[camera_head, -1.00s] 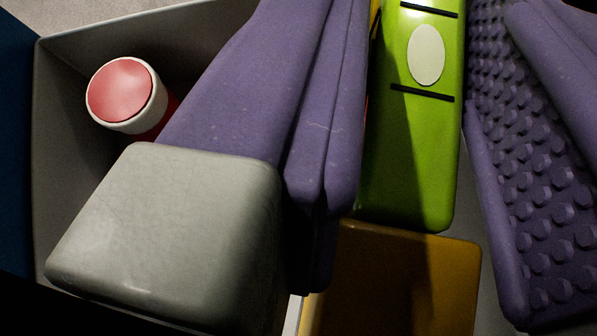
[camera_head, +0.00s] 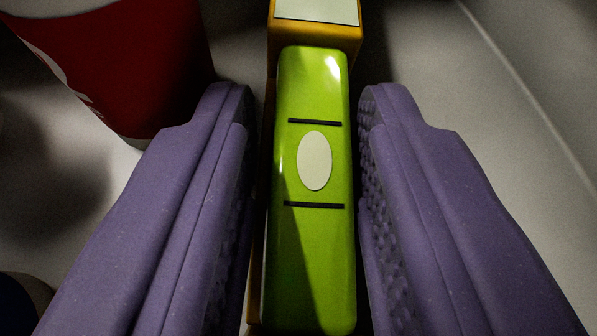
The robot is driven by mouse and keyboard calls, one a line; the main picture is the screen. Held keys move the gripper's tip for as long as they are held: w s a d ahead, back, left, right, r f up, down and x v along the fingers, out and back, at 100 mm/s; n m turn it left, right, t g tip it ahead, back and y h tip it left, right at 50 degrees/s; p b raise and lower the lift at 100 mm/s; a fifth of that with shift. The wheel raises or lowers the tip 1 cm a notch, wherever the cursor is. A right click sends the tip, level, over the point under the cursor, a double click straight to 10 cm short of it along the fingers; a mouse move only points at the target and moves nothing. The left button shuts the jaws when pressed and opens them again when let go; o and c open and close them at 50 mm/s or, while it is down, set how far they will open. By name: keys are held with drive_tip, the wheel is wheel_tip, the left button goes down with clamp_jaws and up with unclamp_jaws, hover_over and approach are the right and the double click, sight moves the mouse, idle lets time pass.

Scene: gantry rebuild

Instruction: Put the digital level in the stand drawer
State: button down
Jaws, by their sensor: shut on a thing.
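The digital level is a yellow-orange bar (camera_head: 315,38) with a long green vial (camera_head: 318,250) on its upper face. The vial has two black lines and a pale oval bubble. A pale panel shows at the bar's top end. My gripper (camera_head: 303,105) has purple, studded fingers, one along each long side of the level, and is shut on it. The contact faces are partly in shadow. The near end of the level runs to the bottom edge of the view. No drawer can be made out for certain.
A red and white object (camera_head: 130,65) stands close to the left finger at the upper left. A dark round thing with a pale rim (camera_head: 25,295) shows at the lower left. The grey surface (camera_head: 440,70) at the upper right is bare, with a pale edge crossing it.

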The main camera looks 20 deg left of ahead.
drive_tip(key=shift+f, duration=0.15)
drive_tip(key=c, duration=1.1)
unclamp_jaws()
drive_tip(key=shift+r, duration=0.3)
drive_tip(key=p+v, duration=0.2)
drive_tip(key=v, duration=0.5)
drive_tip(key=shift+s+d, duration=0.15)
drive_tip(key=shift+s, duration=0.1)
